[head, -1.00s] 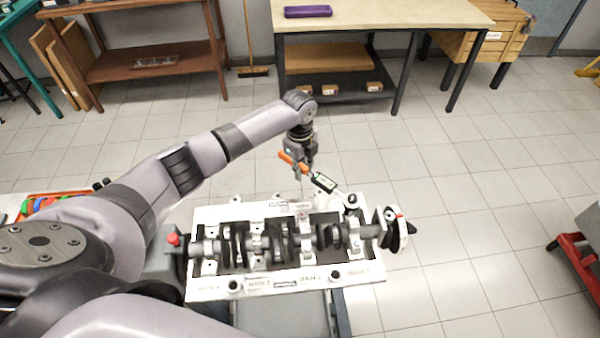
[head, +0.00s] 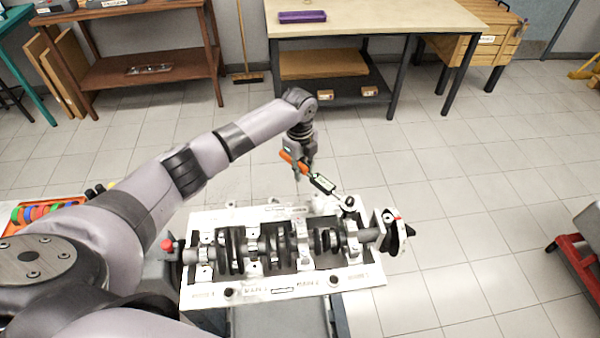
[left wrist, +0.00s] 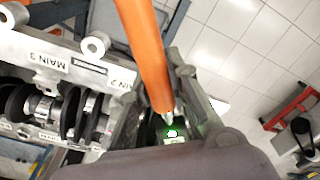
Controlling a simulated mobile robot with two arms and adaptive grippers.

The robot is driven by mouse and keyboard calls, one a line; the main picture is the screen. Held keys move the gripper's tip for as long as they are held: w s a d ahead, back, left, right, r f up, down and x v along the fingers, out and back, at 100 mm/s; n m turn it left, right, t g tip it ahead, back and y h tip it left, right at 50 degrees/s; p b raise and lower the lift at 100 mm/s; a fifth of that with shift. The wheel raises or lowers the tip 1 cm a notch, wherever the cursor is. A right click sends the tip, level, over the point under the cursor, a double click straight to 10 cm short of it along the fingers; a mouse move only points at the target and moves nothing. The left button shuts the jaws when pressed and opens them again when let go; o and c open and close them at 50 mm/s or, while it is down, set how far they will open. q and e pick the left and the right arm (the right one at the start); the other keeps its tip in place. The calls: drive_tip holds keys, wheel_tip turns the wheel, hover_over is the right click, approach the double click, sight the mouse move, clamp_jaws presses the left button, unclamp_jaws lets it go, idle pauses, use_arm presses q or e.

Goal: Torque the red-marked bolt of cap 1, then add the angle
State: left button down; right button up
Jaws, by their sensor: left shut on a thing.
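My left gripper (head: 299,160) is shut on the orange handle of a torque wrench (head: 322,183). The wrench slants down to the right, its head near the far right corner of the white engine block (head: 212,297). In the left wrist view the orange handle (left wrist: 144,45) crosses the picture, and a lit green display (left wrist: 173,133) shows below it. The crankshaft (head: 265,250) lies in the block with bearing caps across it. I cannot make out a red bolt mark, or whether the wrench head touches a bolt. My right gripper is not in view.
A red knob (head: 167,244) stands at the block's left end. An orange tray with coloured rings (head: 42,212) is at the left. A bench with a purple case (head: 302,16) stands at the back. A red-framed stand (head: 580,262) is at the right. The floor between is clear.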

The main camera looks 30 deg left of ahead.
use_arm(q)
drive_tip(key=shift+w+d+b, duration=0.1)
drive_tip(key=shift+w+b, duration=0.2)
drive_tip(key=shift+w, duration=0.1)
drive_tip(key=shift+r, duration=0.1)
drive_tip(key=shift+w+d+m+b, duration=0.35)
drive_tip(key=shift+w+m+b, duration=0.45)
drive_tip(key=shift+b, duration=0.25)
drive_tip(key=shift+w+d+m+b, duration=0.5)
drive_tip(key=shift+w+b, duration=0.25)
drive_tip(key=shift+b, duration=0.35)
drive_tip(key=shift+w+d+m+b, duration=0.65)
drive_tip(key=shift+w+m+b, duration=0.15)
drive_tip(key=shift+w+b, duration=0.15)
idle(2.2)
drive_tip(key=shift+s+a+p, duration=0.25)
drive_tip(key=shift+s+p, duration=0.15)
drive_tip(key=shift+p, duration=0.5)
idle(1.3)
